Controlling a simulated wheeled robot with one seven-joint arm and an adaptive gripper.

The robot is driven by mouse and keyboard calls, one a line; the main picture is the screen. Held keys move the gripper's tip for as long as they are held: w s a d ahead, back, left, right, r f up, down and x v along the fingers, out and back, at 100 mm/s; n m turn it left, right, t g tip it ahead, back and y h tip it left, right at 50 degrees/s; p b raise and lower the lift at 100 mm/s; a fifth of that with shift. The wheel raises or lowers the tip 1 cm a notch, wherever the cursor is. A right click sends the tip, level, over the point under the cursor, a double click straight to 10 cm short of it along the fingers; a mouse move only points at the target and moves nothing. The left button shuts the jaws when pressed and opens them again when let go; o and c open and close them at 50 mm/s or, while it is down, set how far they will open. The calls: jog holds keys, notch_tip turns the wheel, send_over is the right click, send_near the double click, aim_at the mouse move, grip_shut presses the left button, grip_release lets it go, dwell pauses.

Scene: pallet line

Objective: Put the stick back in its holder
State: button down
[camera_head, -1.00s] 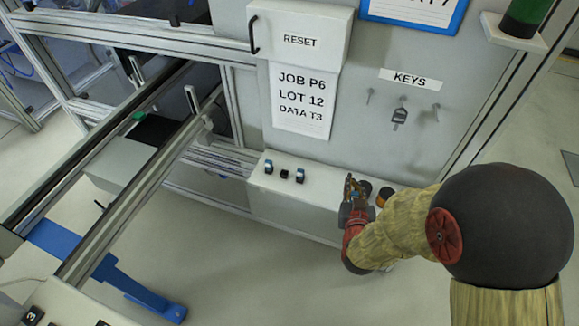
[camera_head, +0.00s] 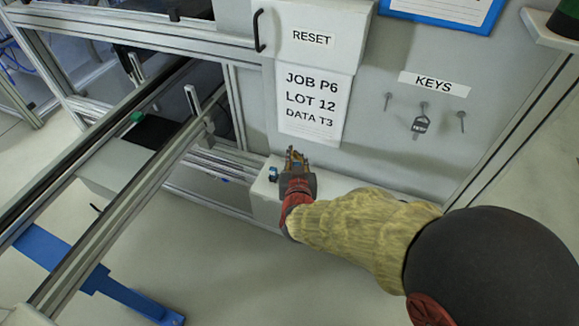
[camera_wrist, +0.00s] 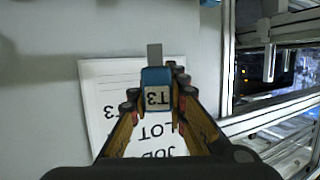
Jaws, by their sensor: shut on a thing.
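My gripper (camera_wrist: 156,95) is shut on a blue stick (camera_wrist: 156,76) with a bare metal end and a pale label reading T3. In the wrist view the metal end points up the picture, with the printed sheet behind it. In the head view my gripper (camera_head: 294,160) is over the left part of the grey ledge (camera_head: 264,204), below the JOB P6 sheet. The held stick cannot be made out there. A small blue piece (camera_head: 273,174) stands on the ledge just left of my gripper. My arm hides most of the ledge; I cannot identify the holder.
The JOB P6, LOT 12, DATA T3 sheet (camera_head: 314,104) hangs under the RESET box (camera_head: 318,40). A key (camera_head: 420,125) hangs on a hook under the KEYS label (camera_head: 434,83). The conveyor rail (camera_head: 140,190) runs along the left. Floor is clear in front of the ledge.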

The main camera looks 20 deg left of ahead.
jog(key=shift+w+a+f+b, duration=0.65)
jog(key=shift+w+f, duration=0.2)
jog(key=shift+f, duration=0.7)
jog(key=shift+w+a+f+b, duration=0.55)
jog(key=shift+w+f, duration=0.25)
jog(key=shift+f, duration=0.8)
jog(key=shift+w+a+f+b, duration=0.55)
jog(key=shift+w+f+b, duration=0.25)
jog(key=shift+f, duration=0.75)
jog(key=shift+f, duration=0.1)
jog(key=shift+f, duration=0.4)
jog(key=c, duration=2)
grip_release()
jog(key=shift+r, duration=0.1)
